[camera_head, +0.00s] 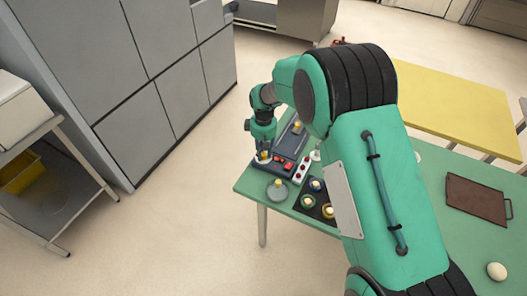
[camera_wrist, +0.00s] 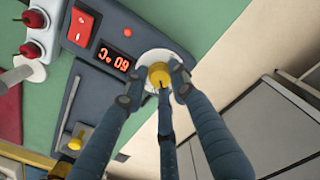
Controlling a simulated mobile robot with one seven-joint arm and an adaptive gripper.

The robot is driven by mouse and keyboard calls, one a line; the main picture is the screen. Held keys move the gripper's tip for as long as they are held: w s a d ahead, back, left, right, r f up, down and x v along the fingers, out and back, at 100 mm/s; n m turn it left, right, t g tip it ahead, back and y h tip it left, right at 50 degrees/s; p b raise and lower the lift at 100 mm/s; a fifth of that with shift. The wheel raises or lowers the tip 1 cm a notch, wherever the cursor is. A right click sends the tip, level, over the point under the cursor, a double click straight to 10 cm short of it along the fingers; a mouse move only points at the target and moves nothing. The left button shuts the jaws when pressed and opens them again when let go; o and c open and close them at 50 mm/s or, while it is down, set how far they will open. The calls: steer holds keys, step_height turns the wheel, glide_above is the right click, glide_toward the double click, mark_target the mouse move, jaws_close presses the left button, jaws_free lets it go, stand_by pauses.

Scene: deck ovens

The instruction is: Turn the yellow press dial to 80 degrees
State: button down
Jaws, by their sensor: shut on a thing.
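The yellow press dial (camera_wrist: 159,75) sits on a round white plate (camera_wrist: 178,62) at a corner of a dark grey control panel (camera_wrist: 135,28). The three blue-grey fingers of my gripper (camera_wrist: 158,84) close around the dial and touch it. In the head view the dial (camera_head: 264,156) shows just below my gripper (camera_head: 263,151), which points down at the panel's near left end. Beside the dial, a display (camera_wrist: 114,59) with orange digits appears upside down in the wrist view and seems to read 60 °C. The dial's pointer mark cannot be made out.
A red switch (camera_wrist: 82,25) and a slot lever with a yellow knob (camera_wrist: 77,137) share the panel. A white strip with red buttons (camera_head: 302,166) stands right of it. A round grey object with a yellow knob (camera_head: 278,188) and a black mat (camera_head: 316,184) are nearby on the green table (camera_head: 425,215).

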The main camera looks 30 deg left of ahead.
mark_target(264, 154)
steer(key=m+p, duration=0.2)
steer(key=m, duration=0.4)
steer(key=shift+r, duration=0.1)
steer(key=m+p, duration=0.1)
steer(key=m, duration=0.6)
stand_by(0.5)
steer(key=c, duration=1.4)
jaws_free()
step_height(264, 154, up, 12)
